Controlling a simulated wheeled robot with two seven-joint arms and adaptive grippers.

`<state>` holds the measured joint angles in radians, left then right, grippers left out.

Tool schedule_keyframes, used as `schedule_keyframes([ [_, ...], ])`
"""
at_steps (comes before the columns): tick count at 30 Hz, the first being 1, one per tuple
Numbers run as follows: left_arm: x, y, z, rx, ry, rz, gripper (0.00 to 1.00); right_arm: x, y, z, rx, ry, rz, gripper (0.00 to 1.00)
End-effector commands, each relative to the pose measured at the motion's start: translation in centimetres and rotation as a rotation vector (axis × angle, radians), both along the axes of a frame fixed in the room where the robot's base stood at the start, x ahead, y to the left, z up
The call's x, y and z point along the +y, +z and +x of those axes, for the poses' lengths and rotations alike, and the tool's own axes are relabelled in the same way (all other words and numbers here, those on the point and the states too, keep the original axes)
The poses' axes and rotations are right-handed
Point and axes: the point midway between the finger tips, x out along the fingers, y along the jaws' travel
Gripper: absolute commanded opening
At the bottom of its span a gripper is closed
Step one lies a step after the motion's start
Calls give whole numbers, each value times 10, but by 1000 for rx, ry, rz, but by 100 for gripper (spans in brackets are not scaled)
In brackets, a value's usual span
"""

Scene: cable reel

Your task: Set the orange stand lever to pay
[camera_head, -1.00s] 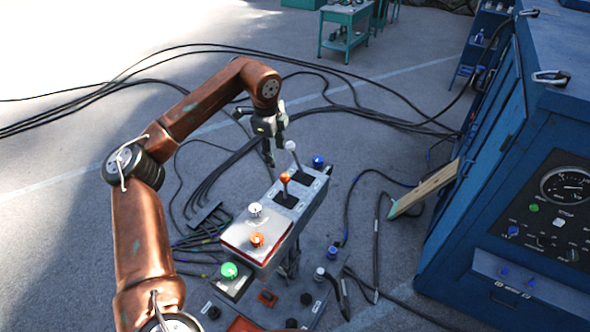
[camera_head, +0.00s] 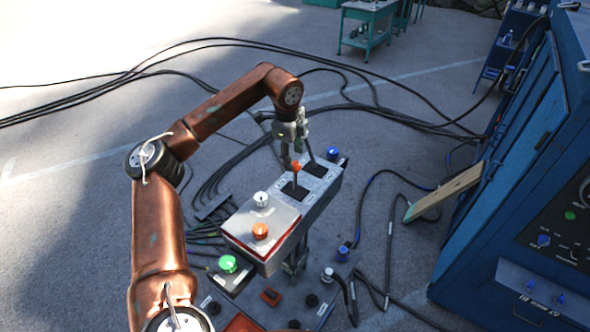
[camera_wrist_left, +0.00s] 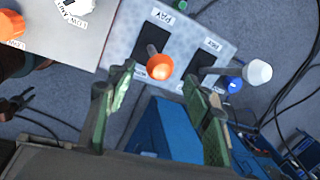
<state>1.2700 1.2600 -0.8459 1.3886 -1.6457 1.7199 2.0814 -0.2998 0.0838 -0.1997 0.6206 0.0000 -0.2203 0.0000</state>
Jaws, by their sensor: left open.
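The orange stand lever (camera_head: 296,164) rises from a black slot plate on top of the grey control stand (camera_head: 318,190). In the left wrist view its round orange knob (camera_wrist_left: 160,67) shows near the middle, with a PAY label (camera_wrist_left: 181,5) by one end of its slot. My left gripper (camera_head: 290,152) is open above the stand, pointing down. In the wrist view its two green-padded fingers (camera_wrist_left: 160,95) stand apart, with the orange knob in line with the gap between them. I cannot tell whether either finger touches it. My right gripper is not in view.
A white-knobbed lever (camera_wrist_left: 257,72) stands beside the orange one; my gripper hides its knob in the head view. A blue button (camera_head: 333,154) sits at the stand's far end. A white-topped box (camera_head: 285,222) with knobs is nearer. Black cables (camera_head: 400,118) cover the floor.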

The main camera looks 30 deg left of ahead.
Motion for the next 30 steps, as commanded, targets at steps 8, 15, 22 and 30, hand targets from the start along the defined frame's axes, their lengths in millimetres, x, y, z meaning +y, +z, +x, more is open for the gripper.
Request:
schedule_keyframes([
  [8,1,-41,7,4,-1,0,47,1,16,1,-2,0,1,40],
  [15,2,-60,10,1,0,1,47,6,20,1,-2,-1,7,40],
  [22,2,-61,11,1,0,1,47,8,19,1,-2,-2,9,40],
  [30,2,-61,11,1,0,1,30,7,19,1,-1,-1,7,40],
])
